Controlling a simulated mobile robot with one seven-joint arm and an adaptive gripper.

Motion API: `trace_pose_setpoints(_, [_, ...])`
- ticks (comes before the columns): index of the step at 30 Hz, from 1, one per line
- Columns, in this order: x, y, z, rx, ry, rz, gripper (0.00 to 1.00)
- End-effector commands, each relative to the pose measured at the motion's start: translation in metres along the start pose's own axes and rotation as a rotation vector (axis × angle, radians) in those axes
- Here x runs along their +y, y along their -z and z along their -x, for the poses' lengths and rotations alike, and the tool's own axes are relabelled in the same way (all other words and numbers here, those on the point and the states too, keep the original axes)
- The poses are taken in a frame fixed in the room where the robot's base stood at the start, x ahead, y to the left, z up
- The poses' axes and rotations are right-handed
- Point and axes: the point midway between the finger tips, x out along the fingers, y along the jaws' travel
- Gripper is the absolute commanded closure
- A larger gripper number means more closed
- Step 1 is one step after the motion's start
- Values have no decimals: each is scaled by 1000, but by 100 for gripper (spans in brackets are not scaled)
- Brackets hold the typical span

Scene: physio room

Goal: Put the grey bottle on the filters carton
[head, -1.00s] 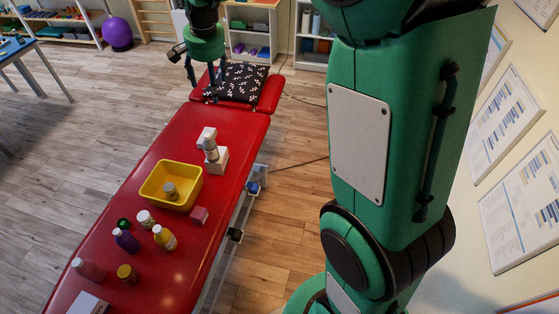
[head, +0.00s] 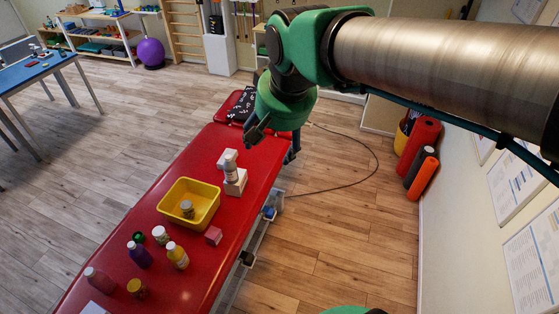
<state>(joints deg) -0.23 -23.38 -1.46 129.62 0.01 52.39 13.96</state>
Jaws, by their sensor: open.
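A light grey bottle (head: 231,170) with a pale cap is upright at the far part of the red treatment table. It appears to stand on the nearer white carton (head: 237,186). A second white carton (head: 224,156) is just behind it. No lettering is readable, so I cannot tell which is the filters carton. A squat grey container (head: 187,209) sits inside the yellow bin (head: 206,218).
On the red table (head: 195,285) stand a purple bottle (head: 140,256), a yellow bottle (head: 177,256), a white-capped jar (head: 161,236), a pink bottle (head: 99,280), a brown jar (head: 137,288) and a pink box (head: 213,236).

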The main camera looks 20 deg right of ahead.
Motion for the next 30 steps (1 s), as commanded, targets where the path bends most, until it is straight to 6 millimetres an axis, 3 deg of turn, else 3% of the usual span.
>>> trace_pose_setpoints(9, [20,-76,17,56,9,136,30])
trace_pose_setpoints(15, [29,-112,18,81,10,204,30])
trace_pose_setpoints(21, [33,-128,16,92,9,236,30])
trace_pose_setpoints(30, [34,-130,16,93,9,240,30])
